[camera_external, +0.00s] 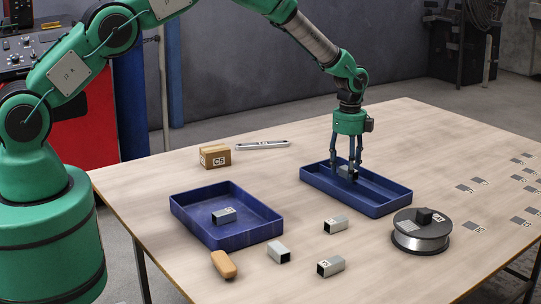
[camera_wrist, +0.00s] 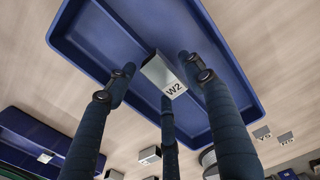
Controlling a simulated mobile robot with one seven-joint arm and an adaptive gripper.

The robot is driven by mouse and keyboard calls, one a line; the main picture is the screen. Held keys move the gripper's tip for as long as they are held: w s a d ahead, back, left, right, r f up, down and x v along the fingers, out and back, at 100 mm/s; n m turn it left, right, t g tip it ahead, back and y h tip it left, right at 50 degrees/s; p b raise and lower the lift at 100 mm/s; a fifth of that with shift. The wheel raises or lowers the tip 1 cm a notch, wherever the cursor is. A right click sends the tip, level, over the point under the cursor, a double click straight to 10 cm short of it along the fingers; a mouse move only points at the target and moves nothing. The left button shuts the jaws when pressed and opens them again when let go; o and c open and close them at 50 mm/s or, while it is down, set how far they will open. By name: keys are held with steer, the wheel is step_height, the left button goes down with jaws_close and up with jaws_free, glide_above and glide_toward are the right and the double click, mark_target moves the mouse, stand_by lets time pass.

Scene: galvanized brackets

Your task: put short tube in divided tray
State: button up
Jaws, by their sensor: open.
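A blue tray (camera_external: 385,205) stands right of centre, and its floor and walls fill the top of the wrist view (camera_wrist: 85,50). A line along its floor looks like a divider, but I cannot tell clearly. A short grey square tube (camera_external: 347,174) marked W2 is inside this tray; its labelled end shows in the wrist view (camera_wrist: 165,76). My gripper (camera_external: 345,168) points down into the tray with its three fingers spread around the tube. The fingers are open, and I cannot tell whether any touches the tube. Part of the tube is hidden behind the fingers.
A second blue tray (camera_external: 247,238) at left holds another grey tube (camera_external: 224,215). Several grey tubes (camera_external: 335,225) lie between the trays and the front edge. A spool (camera_external: 421,240), a tan block (camera_external: 223,264), a carton (camera_external: 214,157) and a metal strip (camera_external: 262,145) stand around.

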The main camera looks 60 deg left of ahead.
step_height(320, 180, up, 12)
steer(key=p, duration=0.3)
stand_by(0.4)
steer(key=shift+r, duration=0.15)
stand_by(0.4)
step_height(320, 180, up, 20)
steer(key=n+t, duration=0.1)
steer(key=n, duration=0.3)
glide_above(347, 170)
steer(key=s+a, duration=0.3)
steer(key=s, duration=0.6)
steer(key=s+a+r+n+t, duration=0.2)
steer(key=s+a+r+n, duration=0.15)
steer(key=s+r, duration=0.95)
steer(key=s+a+r+n+t, duration=0.1)
steer(key=s+r+n, duration=0.2)
steer(key=s, duration=0.6)
steer(key=s+a+r+n, duration=0.1)
steer(key=s+r+n, duration=0.15)
steer(key=s, duration=0.65)
steer(key=s+a+f+n+t, duration=0.1)
steer(key=s+n, duration=0.4)
steer(key=s, duration=1.3)
steer(key=shift+s+a+f+t, duration=0.15)
steer(key=shift+s+f+t, duration=0.2)
steer(key=shift+f, duration=0.3)
